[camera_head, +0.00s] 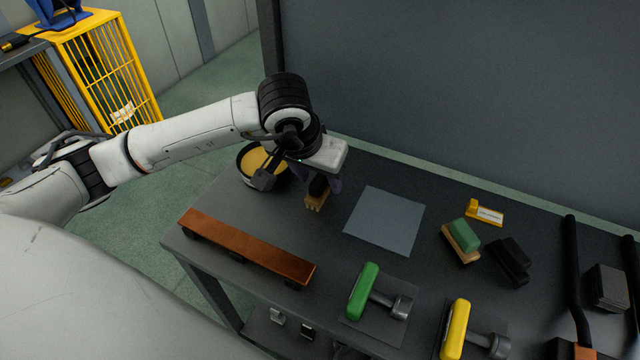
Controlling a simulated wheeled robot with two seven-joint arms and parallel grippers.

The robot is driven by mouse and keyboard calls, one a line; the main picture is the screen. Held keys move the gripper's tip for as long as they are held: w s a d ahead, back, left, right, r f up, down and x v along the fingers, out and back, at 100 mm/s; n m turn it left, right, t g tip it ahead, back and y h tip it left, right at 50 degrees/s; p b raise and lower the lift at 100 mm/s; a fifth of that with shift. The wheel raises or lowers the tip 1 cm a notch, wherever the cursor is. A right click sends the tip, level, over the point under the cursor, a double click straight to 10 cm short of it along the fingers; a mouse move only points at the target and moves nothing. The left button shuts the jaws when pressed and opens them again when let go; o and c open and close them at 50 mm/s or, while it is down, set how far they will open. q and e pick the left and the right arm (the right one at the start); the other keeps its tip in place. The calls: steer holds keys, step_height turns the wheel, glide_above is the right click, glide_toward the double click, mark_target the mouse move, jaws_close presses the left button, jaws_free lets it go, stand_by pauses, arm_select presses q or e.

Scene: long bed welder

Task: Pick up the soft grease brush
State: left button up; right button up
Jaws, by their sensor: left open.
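A small brush (316,195) with a dark top and a tan lower part is at the back left of the dark table, directly below my left gripper (320,178). It is probably the soft grease brush. My left gripper is open and reaches down over it; the wrist and gripper body hide part of the fingers. I cannot tell whether the fingers touch the brush. A green-topped brush with a tan base (461,241) and a black brush (510,261) lie farther right. My right gripper is not in view.
A dark bowl of yellow grease (256,160) stands just left of the gripper. A grey square sheet (384,221) lies to the right. A brown bar (245,247) runs along the front left. Green-handled (363,290) and yellow-handled (456,328) tools lie in front.

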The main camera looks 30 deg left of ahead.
mark_target(320, 177)
arm_select(q)
steer(key=shift+x, duration=0.85)
steer(key=shift+r, duration=0.1)
jaws_close()
step_height(320, 177, up, 10)
steer(key=shift+r+b, duration=0.1)
steer(key=shift+b, duration=0.25)
